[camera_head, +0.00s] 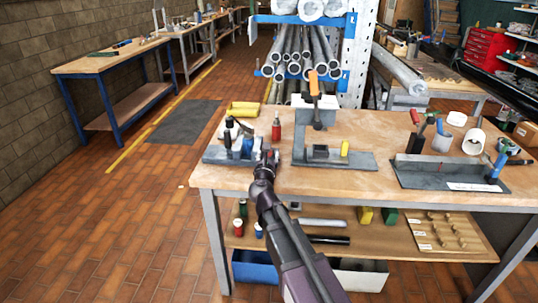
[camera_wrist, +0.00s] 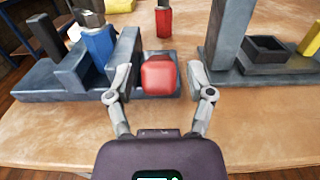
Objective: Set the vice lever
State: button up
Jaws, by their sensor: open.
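The vice (camera_head: 228,156) stands at the left end of the workbench, with a grey base and a blue block (camera_wrist: 98,45) between its upright parts. A red knob (camera_wrist: 160,77), apparently the end of the vice lever, is at the right end of the vice in the wrist view. My gripper (camera_wrist: 159,80) is open, with one finger on each side of the red knob and a gap visible on both sides. In the head view my gripper (camera_head: 266,160) is beside the vice's right end and hides part of it. The lever's shaft is hidden behind the knob.
A red cylinder (camera_head: 276,129) stands behind the vice. A grey press (camera_head: 318,135) with an orange handle (camera_head: 314,85) and a yellow block (camera_head: 345,148) is to the right. A dark fixture (camera_head: 447,175) is farther right. The bench front (camera_wrist: 70,135) is bare.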

jog(key=shift+w, duration=0.45)
grip_shut()
jog(key=shift+d, duration=0.1)
